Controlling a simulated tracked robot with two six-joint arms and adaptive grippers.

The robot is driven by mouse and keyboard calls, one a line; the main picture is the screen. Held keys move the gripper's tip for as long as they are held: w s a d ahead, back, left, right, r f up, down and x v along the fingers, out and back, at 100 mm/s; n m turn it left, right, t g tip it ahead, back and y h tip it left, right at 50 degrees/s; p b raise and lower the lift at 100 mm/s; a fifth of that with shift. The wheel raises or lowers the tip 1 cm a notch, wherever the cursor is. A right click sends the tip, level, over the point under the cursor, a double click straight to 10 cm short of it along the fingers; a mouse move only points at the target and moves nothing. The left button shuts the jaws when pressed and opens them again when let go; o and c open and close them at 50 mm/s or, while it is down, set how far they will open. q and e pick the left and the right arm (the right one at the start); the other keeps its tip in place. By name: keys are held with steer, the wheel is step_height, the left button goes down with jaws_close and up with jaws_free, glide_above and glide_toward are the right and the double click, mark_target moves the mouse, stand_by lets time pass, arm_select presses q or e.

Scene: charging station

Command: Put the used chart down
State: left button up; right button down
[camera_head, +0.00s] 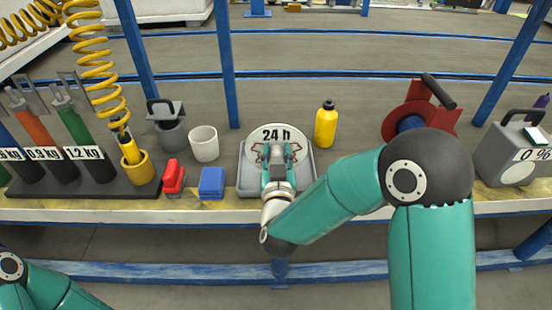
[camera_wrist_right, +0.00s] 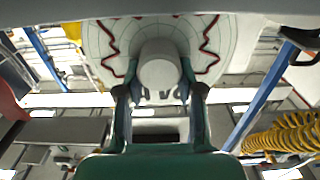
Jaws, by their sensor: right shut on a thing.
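The used chart (camera_head: 258,147) is a round white disc marked "24 h" with a red trace. It is over the grey tray (camera_head: 243,182) on the bench; I cannot tell whether it touches the tray. My right gripper (camera_head: 279,156) is shut on the chart's pale central knob. In the right wrist view the chart (camera_wrist_right: 98,42) spreads behind the knob (camera_wrist_right: 160,72), with the fingers of my right gripper (camera_wrist_right: 160,94) on both sides of it. Part of the tray is hidden by my right arm. My left gripper is out of view.
A blue block (camera_head: 211,183), a red block (camera_head: 173,178) and a white cup (camera_head: 204,144) stand left of the tray. A yellow bottle (camera_head: 325,124) stands close at its right. A red reel (camera_head: 408,118) and a grey weight (camera_head: 500,155) are farther right.

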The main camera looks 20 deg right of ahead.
steer(key=shift+f, duration=0.25)
steer(key=c, duration=1.2)
jaws_free()
steer(key=o, duration=0.5)
steer(key=shift+r, duration=0.1)
steer(key=p+v, duration=0.1)
steer(key=v, duration=0.7)
steer(key=shift+s+a, duration=0.25)
steer(key=shift+s, duration=0.1)
steer(key=b+v, duration=0.3)
steer(key=b, duration=0.6)
steer(key=shift+s+d, duration=0.1)
steer(key=shift+s, duration=0.05)
